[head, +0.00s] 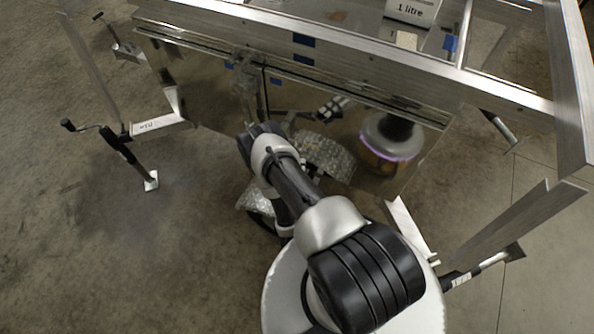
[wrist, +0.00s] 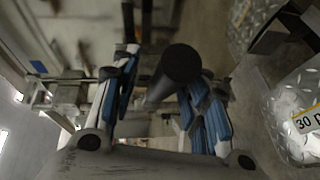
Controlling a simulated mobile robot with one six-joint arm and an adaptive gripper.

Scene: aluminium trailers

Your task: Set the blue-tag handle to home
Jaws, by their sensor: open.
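My gripper (wrist: 166,72) is open, with its blue-padded fingers spread on either side of a black round-ended handle grip (wrist: 183,62) in the wrist view. The grip's end faces the camera, and I cannot tell whether either finger touches it. In the head view my gripper (head: 246,82) is beside the trailer's side panel, below the top rail. The handle is hard to make out there, against the gripper and shiny metal.
The aluminium trailer rail (head: 400,70) runs across the top. Its mirror-like side panel (head: 345,165) reflects my body. Two crank-handled posts stand at left, one a jack (head: 128,155). A tread-plate fender (wrist: 298,110) is right in the wrist view. Concrete floor is clear at lower left.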

